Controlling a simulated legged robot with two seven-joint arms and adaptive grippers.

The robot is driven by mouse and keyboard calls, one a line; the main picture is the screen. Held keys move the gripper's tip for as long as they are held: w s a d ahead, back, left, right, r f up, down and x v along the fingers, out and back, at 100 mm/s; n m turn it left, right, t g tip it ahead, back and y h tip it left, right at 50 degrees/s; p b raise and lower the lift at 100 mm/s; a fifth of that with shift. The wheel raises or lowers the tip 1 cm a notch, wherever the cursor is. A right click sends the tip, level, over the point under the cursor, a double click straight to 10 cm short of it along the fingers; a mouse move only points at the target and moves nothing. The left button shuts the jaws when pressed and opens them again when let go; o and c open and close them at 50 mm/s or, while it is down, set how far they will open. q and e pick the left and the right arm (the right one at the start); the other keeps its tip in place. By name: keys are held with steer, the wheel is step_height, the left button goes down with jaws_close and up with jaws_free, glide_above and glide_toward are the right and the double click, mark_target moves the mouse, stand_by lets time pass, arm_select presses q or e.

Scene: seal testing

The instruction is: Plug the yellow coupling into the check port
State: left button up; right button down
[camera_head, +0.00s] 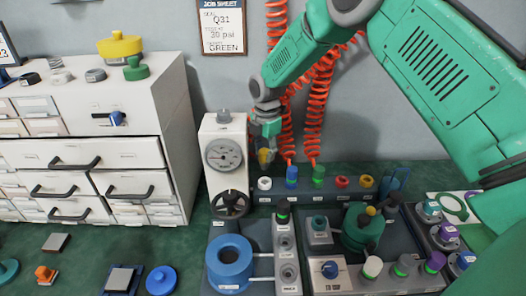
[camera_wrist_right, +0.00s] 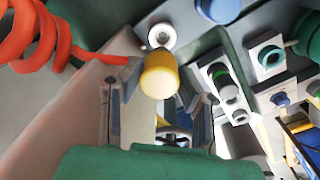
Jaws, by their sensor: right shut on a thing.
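My right gripper (camera_head: 266,148) is shut on the yellow coupling (camera_head: 264,157) and holds it above the left end of the dark port rack (camera_head: 328,200). In the right wrist view the yellow coupling (camera_wrist_right: 159,76) shows between the two fingers of my right gripper (camera_wrist_right: 157,100). A white-ringed port (camera_head: 265,184) is at the left end of the rack, below the coupling; this white ring (camera_wrist_right: 161,36) also shows just beyond the coupling in the wrist view. I cannot read which port is labelled check. My left gripper is not in view.
Orange coiled hoses (camera_head: 314,122) hang close behind the gripper. Blue (camera_head: 291,175) and green (camera_head: 318,175) couplings stand in the rack, right of the white ring. A gauge unit with a handwheel (camera_head: 230,203) stands at left. A blue ring-shaped part (camera_head: 229,263) is in front.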

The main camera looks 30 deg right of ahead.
mark_target(265, 168)
steer(key=f+b, duration=0.1)
steer(key=f, duration=0.1)
steer(key=shift+d+f+b, duration=0.25)
steer(key=shift+f+b, duration=0.05)
steer(key=shift+b, duration=0.1)
steer(key=shift+a+f+b, duration=0.3)
steer(key=shift+f+b, duration=0.6)
steer(key=shift+d, duration=0.15)
steer(key=shift+p, duration=0.85)
steer(key=shift+f+b, duration=0.55)
steer(key=shift+f, duration=0.75)
steer(key=c, duration=1)
jaws_free()
steer(key=shift+c, duration=0.2)
steer(key=shift+r, duration=0.1)
